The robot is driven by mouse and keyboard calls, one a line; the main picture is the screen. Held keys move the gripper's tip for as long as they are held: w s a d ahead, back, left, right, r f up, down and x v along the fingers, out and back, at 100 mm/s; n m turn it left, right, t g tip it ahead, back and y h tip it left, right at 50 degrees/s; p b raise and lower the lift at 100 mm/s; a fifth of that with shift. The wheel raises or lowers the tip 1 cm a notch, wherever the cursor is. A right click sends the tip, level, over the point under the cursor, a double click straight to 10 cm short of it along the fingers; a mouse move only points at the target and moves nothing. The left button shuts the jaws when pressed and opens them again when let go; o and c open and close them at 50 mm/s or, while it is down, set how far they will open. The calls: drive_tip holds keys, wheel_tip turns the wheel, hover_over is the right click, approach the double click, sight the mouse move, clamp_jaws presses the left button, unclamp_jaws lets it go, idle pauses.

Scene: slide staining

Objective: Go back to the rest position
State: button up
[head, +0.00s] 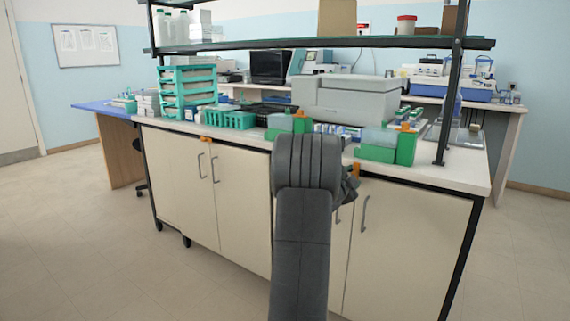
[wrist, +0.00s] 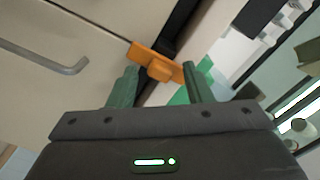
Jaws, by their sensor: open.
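My gripper (wrist: 160,68) is open, its two green fingers spread apart in the wrist view. An orange piece (wrist: 150,60) on the bench edge shows just beyond and between the fingertips; I cannot tell whether they touch it. In the head view my arm reaches up to the front of the bench (head: 470,172). My gripper is mostly hidden behind the arm, with a dark part showing to its right beside the orange piece (head: 355,169).
Green slide containers (head: 405,150) stand near the front bench edge, close to my arm. A grey instrument (head: 345,100) and a teal drawer rack (head: 187,88) stand behind. A shelf (head: 330,43) spans above. Cabinet handles (head: 364,212) stick out below. The floor at left is clear.

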drive_tip(key=n+p, duration=0.4)
drive_tip(key=n, duration=0.6)
drive_tip(key=shift+n, duration=0.4)
